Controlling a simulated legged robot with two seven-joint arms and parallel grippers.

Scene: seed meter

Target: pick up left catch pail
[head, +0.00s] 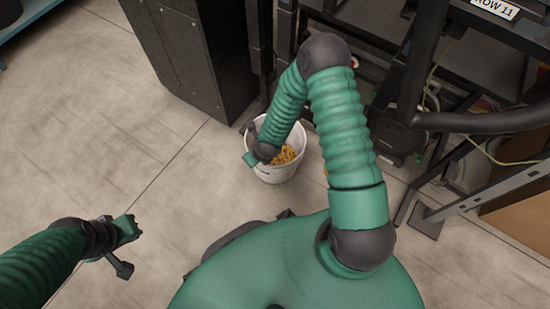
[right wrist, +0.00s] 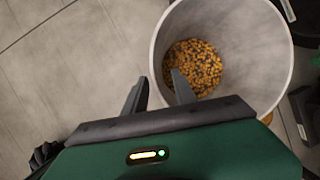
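A white pail (head: 286,174) stands upright on the floor, with orange-yellow seeds (head: 284,155) in its bottom. The right wrist view looks down into the pail (right wrist: 252,60) and shows the seeds (right wrist: 197,66). My right gripper (right wrist: 160,77) is at the pail's left rim. Its two dark fingers are apart, one outside the wall and one over the inside, with the rim between them. A gap shows beside the rim.
A dark cabinet (head: 186,50) stands behind and left of the pail. A black metal frame (head: 462,122) with hoses and a ROW 11 label (head: 495,8) is on the right. A brown box (head: 520,215) sits at the right edge. The floor at left (head: 80,120) is clear.

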